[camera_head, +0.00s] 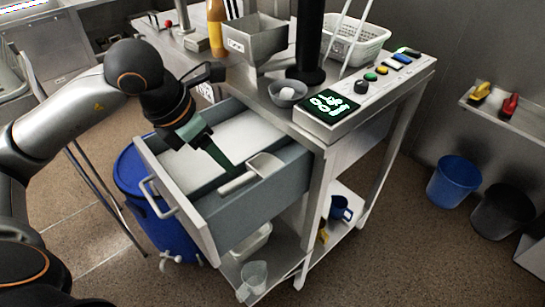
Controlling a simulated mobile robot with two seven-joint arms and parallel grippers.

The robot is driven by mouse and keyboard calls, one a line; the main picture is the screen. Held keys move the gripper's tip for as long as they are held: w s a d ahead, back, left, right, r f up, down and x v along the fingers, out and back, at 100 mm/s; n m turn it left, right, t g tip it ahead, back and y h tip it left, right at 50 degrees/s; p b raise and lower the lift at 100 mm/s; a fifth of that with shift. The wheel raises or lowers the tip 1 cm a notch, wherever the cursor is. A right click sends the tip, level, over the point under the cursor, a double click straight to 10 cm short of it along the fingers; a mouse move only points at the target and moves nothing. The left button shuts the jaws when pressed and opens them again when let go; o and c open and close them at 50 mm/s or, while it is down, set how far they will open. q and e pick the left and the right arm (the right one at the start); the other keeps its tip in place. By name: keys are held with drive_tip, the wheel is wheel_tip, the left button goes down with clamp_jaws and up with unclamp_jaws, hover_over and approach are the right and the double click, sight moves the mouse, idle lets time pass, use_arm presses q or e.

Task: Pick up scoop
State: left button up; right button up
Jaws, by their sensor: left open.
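A pale scoop (262,166) lies in the open drawer (265,202) of the workbench, near the drawer's right side. Its handle (238,183) points down and to the left. My left gripper (222,158) reaches over the drawer from the upper left, with its dark green fingers pointing down toward the scoop. The fingertips appear close to the handle and scoop head, but I cannot tell whether they touch. The left gripper is open, with nothing seen held. My right gripper is not in view.
The drawer front (178,205) has a handle on its outside. Above it, the bench top holds a metal hopper (255,38), a small bowl (287,93), a control panel (330,103) and a white perforated basket (355,40). A blue barrel (135,175) stands left of the drawer.

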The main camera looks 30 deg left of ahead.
use_arm(q)
drive_tip(key=shift+w+a+f, duration=0.2)
drive_tip(key=shift+w+f, duration=0.2)
drive_tip(key=shift+w, duration=0.2)
hover_over(243, 178)
drive_tip(key=s+a, duration=0.1)
drive_tip(key=s, duration=0.1)
wheel_tip(243, 178, down, 5)
drive_tip(key=shift+s+a+f, duration=0.1)
drive_tip(key=shift+s, duration=0.05)
drive_tip(key=shift+x, duration=2.95)
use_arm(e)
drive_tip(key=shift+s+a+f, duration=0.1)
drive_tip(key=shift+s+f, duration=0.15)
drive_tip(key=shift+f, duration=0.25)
use_arm(q)
drive_tip(key=shift+c, duration=0.3)
clamp_jaws()
